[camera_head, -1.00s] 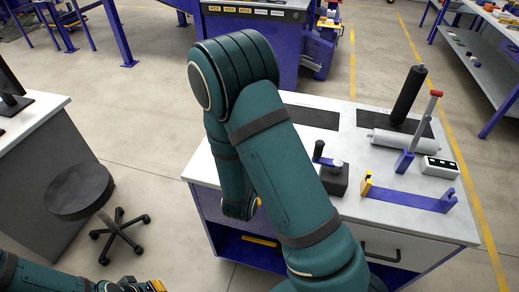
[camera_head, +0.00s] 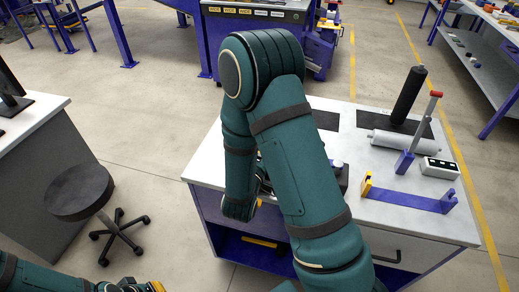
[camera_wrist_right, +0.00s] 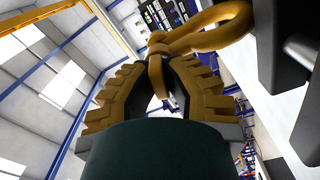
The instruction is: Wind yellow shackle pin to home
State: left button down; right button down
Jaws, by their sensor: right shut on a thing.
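The yellow shackle (camera_wrist_right: 215,25) fills the upper part of the right wrist view. Its yellow pin (camera_wrist_right: 157,72) shows at the fingertips. My right gripper (camera_wrist_right: 168,70) is shut on the pin, with one toothed finger on each side. How far the pin is wound in cannot be told. In the head view my right arm hides the shackle and most of the right hand, at the workbench's left part. My left gripper (camera_head: 138,287) is at the bottom left edge of the head view, cut off, with its fingers unclear.
The white-topped workbench (camera_head: 410,222) carries a blue bracket (camera_head: 405,198), a grey roller (camera_head: 400,143), a black roller (camera_head: 408,95), a red-tipped tool (camera_head: 420,130) and a control box (camera_head: 439,167). A dark round stool (camera_head: 80,192) stands left on open floor.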

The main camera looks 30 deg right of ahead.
jog(key=shift+m, duration=1)
jog(key=shift+m, duration=2.4)
jog(key=shift+d+m, duration=0.1)
jog(key=shift+m, duration=1.1)
jog(key=c, duration=0.9)
grip_release()
jog(key=shift+f, duration=0.1)
